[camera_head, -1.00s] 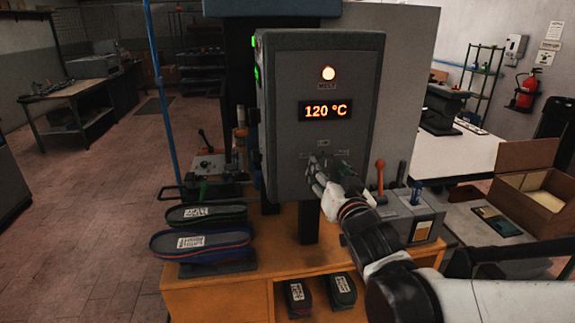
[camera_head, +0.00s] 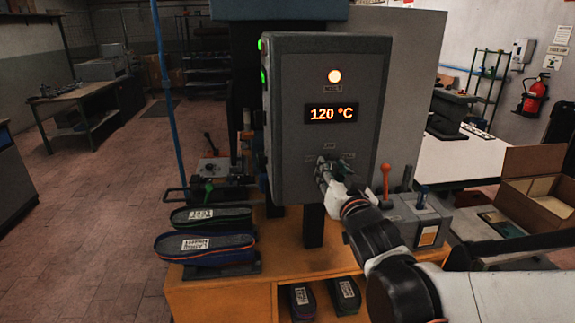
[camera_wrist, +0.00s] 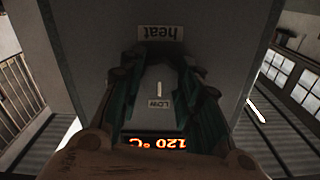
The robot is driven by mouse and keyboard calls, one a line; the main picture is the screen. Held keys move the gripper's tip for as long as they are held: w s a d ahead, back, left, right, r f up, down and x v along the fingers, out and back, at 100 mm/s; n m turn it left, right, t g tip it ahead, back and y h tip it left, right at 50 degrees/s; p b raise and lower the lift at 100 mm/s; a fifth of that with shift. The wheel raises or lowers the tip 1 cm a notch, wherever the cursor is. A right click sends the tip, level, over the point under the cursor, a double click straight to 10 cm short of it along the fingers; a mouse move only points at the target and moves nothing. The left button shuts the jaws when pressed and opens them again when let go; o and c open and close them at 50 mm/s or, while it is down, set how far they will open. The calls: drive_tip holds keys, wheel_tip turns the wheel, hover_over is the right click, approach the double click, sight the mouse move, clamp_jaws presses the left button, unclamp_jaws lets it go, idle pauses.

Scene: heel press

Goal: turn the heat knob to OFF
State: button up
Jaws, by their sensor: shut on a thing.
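The heat knob (camera_wrist: 159,88) is between the fingers of my gripper (camera_wrist: 160,75) in the wrist view, with its white pointer line lying in line with the LOW label (camera_wrist: 158,104). My gripper is shut on it. The wrist view is upside down, with the heat label (camera_wrist: 160,33) at the top. In the head view my gripper (camera_head: 325,170) is at the lower part of the grey control panel (camera_head: 295,110) and hides the knob. No OFF mark can be read.
An orange-topped lever (camera_head: 386,172) stands right of my wrist. Shoes (camera_head: 205,247) sit on the orange bench (camera_head: 220,290) at the left.

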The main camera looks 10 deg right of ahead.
drive_tip(key=shift+n, duration=0.3)
drive_tip(key=n, duration=0.4)
drive_tip(key=shift+n+p, duration=0.35)
drive_tip(key=shift+n, duration=0.05)
drive_tip(key=n, duration=0.5)
drive_tip(key=shift+n, duration=0.3)
drive_tip(key=o, duration=1)
drive_tip(key=shift+o, duration=0.2)
